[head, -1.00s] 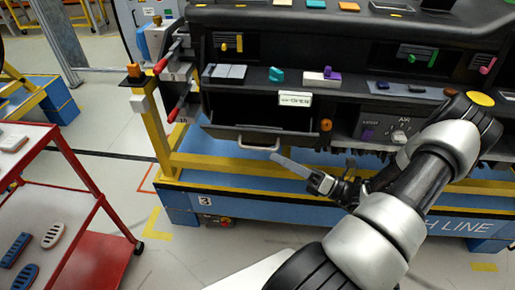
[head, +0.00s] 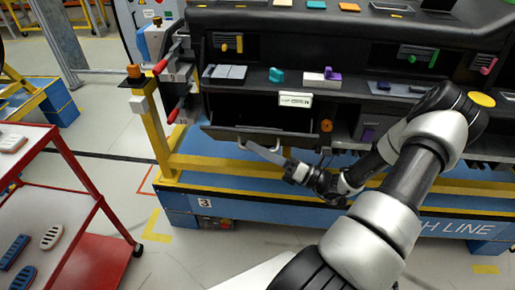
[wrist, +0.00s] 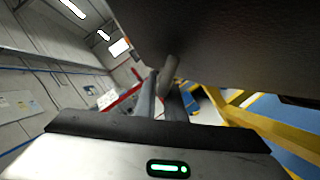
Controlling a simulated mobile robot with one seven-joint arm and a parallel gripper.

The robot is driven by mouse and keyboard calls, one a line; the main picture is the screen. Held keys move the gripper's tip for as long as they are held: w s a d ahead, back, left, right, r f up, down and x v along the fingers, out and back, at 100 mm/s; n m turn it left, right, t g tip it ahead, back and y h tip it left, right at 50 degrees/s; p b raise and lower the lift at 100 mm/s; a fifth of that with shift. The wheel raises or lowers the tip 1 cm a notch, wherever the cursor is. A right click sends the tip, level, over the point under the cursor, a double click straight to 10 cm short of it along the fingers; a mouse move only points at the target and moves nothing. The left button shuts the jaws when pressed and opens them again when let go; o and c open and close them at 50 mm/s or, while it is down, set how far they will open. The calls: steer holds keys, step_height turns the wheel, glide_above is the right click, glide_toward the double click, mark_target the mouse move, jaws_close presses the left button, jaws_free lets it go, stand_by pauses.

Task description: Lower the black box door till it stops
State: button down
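The black box door (head: 228,133) hangs open at the lower front of the dashboard, below a dark compartment. Its grey handle (head: 243,147) is on its outer edge. My gripper (head: 255,148) reaches in from the lower right with its fingertips at the handle. In the wrist view, the dark underside of the door (wrist: 235,50) fills the upper right. The grey handle (wrist: 168,68) shows at the fingertips (wrist: 160,90). I cannot tell whether the fingers are closed on it or only around or beside it.
The dashboard stands on a blue and yellow frame (head: 300,198). Orange and purple knobs sit right of the compartment. Red-handled clamps (head: 174,114) are at its left. A red cart (head: 90,255) stands at the left, with clear floor between.

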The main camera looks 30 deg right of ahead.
steer(key=shift+s+a+f, duration=0.3)
steer(key=shift+s+f, duration=0.1)
steer(key=shift+f, duration=0.35)
steer(key=c, duration=1.8)
jaws_free()
steer(key=shift+c, duration=0.2)
steer(key=shift+d, duration=0.1)
steer(key=p+v, duration=0.1)
steer(key=v, duration=1.6)
